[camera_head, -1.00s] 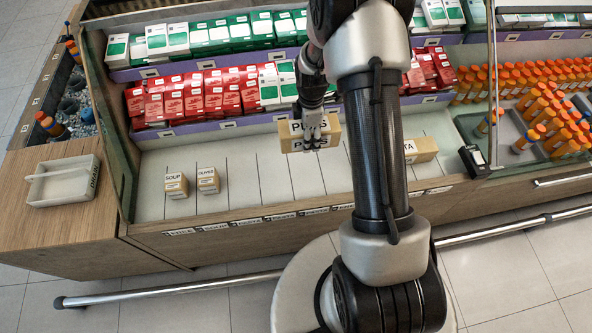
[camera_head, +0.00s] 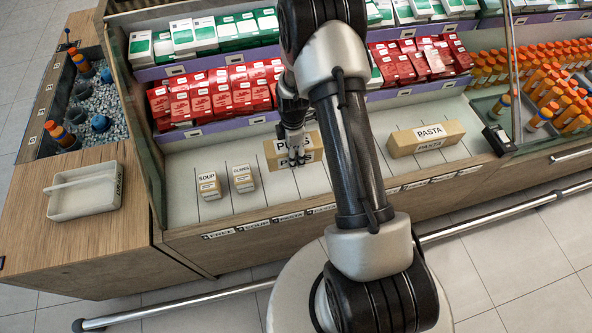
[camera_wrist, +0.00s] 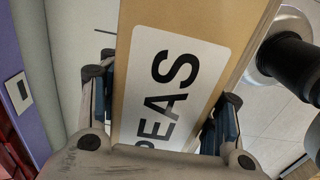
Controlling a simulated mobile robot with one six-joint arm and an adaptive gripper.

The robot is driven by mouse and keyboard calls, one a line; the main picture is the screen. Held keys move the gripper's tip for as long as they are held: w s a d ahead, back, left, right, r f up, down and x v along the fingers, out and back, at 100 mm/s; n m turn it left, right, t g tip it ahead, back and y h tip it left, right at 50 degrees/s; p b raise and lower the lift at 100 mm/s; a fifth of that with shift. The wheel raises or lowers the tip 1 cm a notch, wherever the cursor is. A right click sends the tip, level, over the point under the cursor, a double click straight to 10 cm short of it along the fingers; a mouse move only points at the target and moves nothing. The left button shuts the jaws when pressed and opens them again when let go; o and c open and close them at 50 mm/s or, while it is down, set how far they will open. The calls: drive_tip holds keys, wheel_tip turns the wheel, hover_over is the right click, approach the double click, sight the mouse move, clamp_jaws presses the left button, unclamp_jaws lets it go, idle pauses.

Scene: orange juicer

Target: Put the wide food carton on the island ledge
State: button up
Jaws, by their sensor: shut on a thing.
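My gripper (camera_head: 297,154) is shut on a wide tan carton (camera_head: 273,151) over the white lower shelf. In the wrist view, the carton (camera_wrist: 180,20) lies between my gripper's (camera_wrist: 168,88) fingers and its white label reads PEAS. My fingers hide part of the lettering in the head view. I cannot tell whether the carton touches the shelf. Another wide tan carton (camera_head: 402,144), labelled PASTA, lies on the shelf to the right. A wooden ledge (camera_head: 100,235) forms the left end of the island.
A pale tray (camera_head: 84,209) sits on the wooden ledge. Small SOUP (camera_head: 208,188) and OLIVES (camera_head: 243,180) cartons stand on the shelf left of my gripper. A glass panel (camera_head: 148,180) edges the shelf's left end. Red boxes (camera_head: 215,98) stand behind. A metal rail (camera_head: 200,301) runs in front.

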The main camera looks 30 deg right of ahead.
sight(293, 174)
wheel_tip(293, 174, down, 10)
drive_tip(key=shift+f+b, duration=0.1)
drive_tip(key=shift+b, duration=1.1)
drive_tip(key=shift+f, duration=0.2)
drive_tip(key=o, duration=1.2)
drive_tip(key=shift+r, duration=0.1)
